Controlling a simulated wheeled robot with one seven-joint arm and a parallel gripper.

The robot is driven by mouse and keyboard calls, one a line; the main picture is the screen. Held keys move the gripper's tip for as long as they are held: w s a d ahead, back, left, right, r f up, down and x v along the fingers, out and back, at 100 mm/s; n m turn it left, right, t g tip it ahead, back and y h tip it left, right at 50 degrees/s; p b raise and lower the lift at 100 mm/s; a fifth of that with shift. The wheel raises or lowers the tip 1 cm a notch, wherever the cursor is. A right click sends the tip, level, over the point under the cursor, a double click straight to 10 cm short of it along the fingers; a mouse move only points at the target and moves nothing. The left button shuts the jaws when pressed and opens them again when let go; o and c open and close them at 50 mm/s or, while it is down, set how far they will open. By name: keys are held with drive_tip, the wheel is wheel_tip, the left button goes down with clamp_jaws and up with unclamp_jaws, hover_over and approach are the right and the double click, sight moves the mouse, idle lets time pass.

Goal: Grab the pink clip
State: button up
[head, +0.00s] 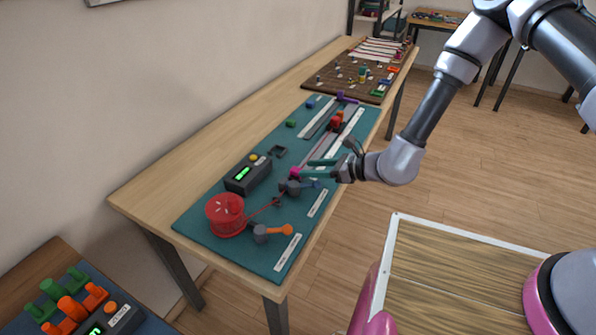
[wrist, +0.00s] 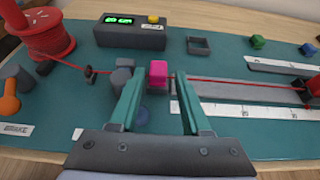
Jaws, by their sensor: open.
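The pink clip (wrist: 158,72) is a small upright block at the red cord on the teal mat (wrist: 95,130). In the head view the pink clip (head: 296,171) shows at the tips of my gripper (head: 312,168). In the wrist view my gripper (wrist: 160,80) is open, with one teal finger to the left of the clip and one to the right, and gaps between. I cannot tell how far the fingertips reach down beside it. A grey block (wrist: 123,75) stands just left of the clip, close to the left finger.
A red spool (head: 226,214) and an orange-handled brake (head: 272,232) are at the mat's near end. A dark box with a green display (head: 247,175) stands behind. An open black tray (wrist: 199,45) and a green block (wrist: 257,42) lie farther right in the wrist view.

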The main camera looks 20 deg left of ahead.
sight(296, 169)
drive_tip(key=shift+x, duration=2.75)
drive_tip(key=shift+f, duration=0.2)
clamp_jaws()
drive_tip(key=shift+r, duration=0.1)
